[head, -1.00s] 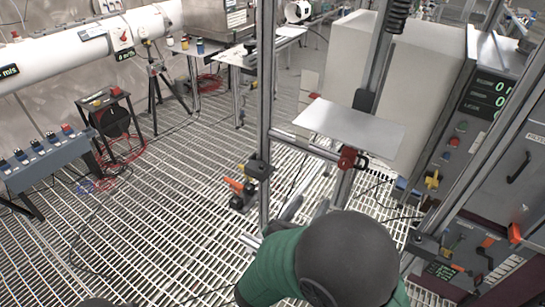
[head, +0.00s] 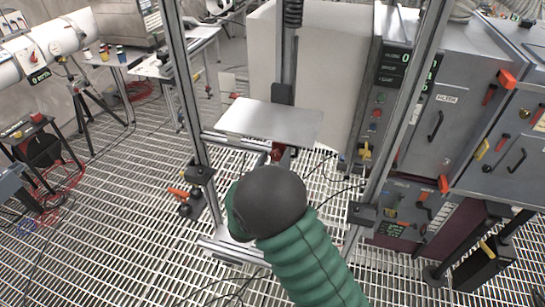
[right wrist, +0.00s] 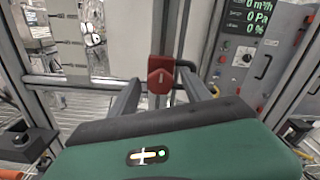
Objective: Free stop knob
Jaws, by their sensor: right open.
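A red block (right wrist: 161,70) with a pale mark, perhaps the stop knob, sits on the frame's crossbar in the right wrist view. In the head view a red part (head: 278,151) shows under the plate's front edge, partly hidden by my right arm. My right gripper (right wrist: 160,78) is open, with its grey fingers to either side of the red block in the picture. Whether they touch it I cannot tell. In the head view the dark, rounded end of my right arm hides the fingers. My left gripper is not in view.
A flat metal plate (head: 270,122) is above the crossbar between two uprights (head: 187,100). A control cabinet (head: 440,110) stands at the right. The grating floor at the left is largely open.

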